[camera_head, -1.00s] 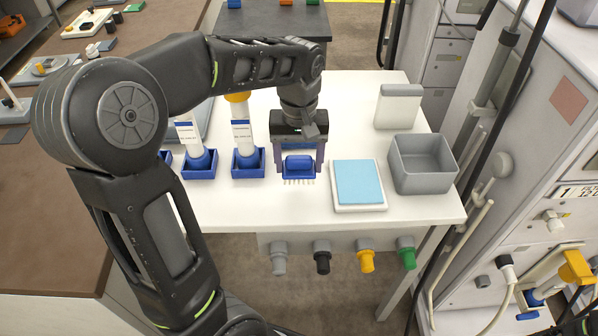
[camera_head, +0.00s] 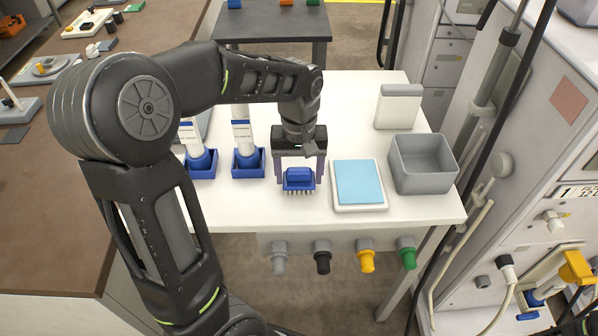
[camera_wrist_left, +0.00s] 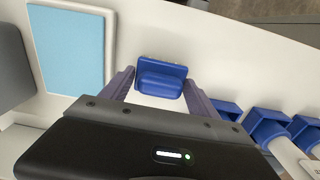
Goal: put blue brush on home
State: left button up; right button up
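The blue brush (camera_head: 299,180) sits bristles down on the white table near its front edge, with its handle up. My left gripper (camera_head: 300,181) is above it, fingers pointing down on either side of the handle. It is open, with small gaps between fingers and brush. The wrist view shows the brush (camera_wrist_left: 161,78) between and just beyond the fingertips (camera_wrist_left: 158,76). No spot marked as home can be made out; the table under the brush is mostly hidden. My right gripper is not in view.
A light blue pad on a white tray (camera_head: 338,207) lies right of the brush. A grey bin (camera_head: 425,188) and a pale container (camera_head: 398,108) stand farther right. Blue holders (camera_head: 248,170) with white bottles stand close on the left. The table (camera_head: 350,95) is clear behind.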

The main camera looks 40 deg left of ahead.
aim_at(299, 169)
pick_arm(q)
jog(key=o, duration=0.4)
jog(key=shift+c, duration=0.2)
jog(key=shift+r, duration=0.15)
notch_tip(299, 169, up, 12)
dwell(0.7)
